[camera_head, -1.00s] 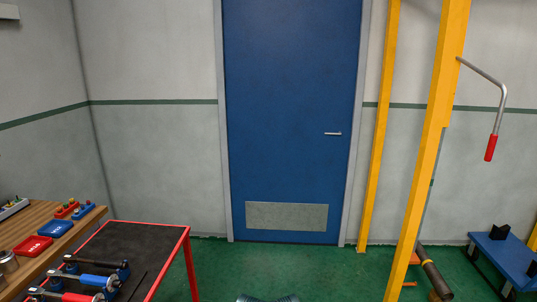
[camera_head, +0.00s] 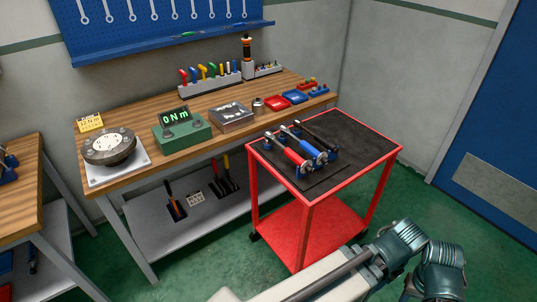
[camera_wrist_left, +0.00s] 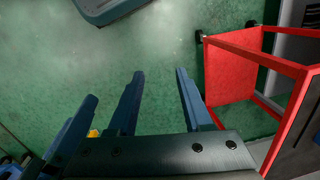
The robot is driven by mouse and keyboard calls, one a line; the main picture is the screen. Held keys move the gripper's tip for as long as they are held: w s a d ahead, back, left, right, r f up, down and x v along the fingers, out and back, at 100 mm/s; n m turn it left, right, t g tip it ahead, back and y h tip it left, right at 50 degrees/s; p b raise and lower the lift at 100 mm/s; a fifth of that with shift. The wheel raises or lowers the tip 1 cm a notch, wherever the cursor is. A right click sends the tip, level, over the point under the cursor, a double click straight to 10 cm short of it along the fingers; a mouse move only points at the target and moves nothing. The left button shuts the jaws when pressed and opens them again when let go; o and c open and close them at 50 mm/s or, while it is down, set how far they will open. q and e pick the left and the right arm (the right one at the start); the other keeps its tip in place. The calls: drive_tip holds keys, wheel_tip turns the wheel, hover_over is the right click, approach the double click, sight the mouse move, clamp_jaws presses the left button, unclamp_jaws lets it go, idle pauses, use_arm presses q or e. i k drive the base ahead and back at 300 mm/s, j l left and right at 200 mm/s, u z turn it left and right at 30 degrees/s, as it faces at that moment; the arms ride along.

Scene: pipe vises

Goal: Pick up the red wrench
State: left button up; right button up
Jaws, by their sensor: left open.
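The red wrench (camera_head: 297,158), with a red handle, lies on a dark rack on top of the red cart (camera_head: 307,204) in the head view. A blue-handled wrench (camera_head: 308,148) and a black-handled one (camera_head: 319,134) lie close beside it. My left gripper (camera_wrist_left: 160,95) shows in the left wrist view, open and empty, with its fingers over the green floor. The cart (camera_wrist_left: 231,75) stands to the right of the fingers there, apart from them. The red wrench is not visible in that view. My right gripper is not in view.
A wooden workbench (camera_head: 146,181) stands behind and left of the cart, holding a green torque display (camera_head: 182,133), trays and colored tools. A blue pegboard (camera_head: 160,20) hangs above. Green floor (camera_head: 400,195) is clear right of the cart. A blue door (camera_head: 490,150) is at far right.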

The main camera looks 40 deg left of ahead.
sight(270, 139)
drive_tip(key=u, duration=1.25)
